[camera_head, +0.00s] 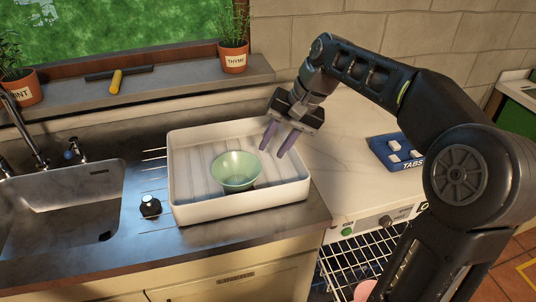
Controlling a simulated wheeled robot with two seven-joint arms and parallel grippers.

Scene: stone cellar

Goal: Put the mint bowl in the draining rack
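The mint bowl (236,168) sits upright in the white draining rack (240,208), a ribbed tray with low walls on the metal counter beside the sink. It is near the middle of the tray, towards the front wall. My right gripper (279,142) is above the rack's right side, to the right of the bowl and apart from it. Its two purple fingers are spread and point down with nothing between them. My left gripper is not in view.
The sink (60,215) and tap (25,130) are on the left. A black-topped bottle (150,207) stands left of the rack. A blue tablet box (400,152) lies on the white worktop at right. An open wire basket (365,262) is below. Potted thyme (232,55) stands on the sill.

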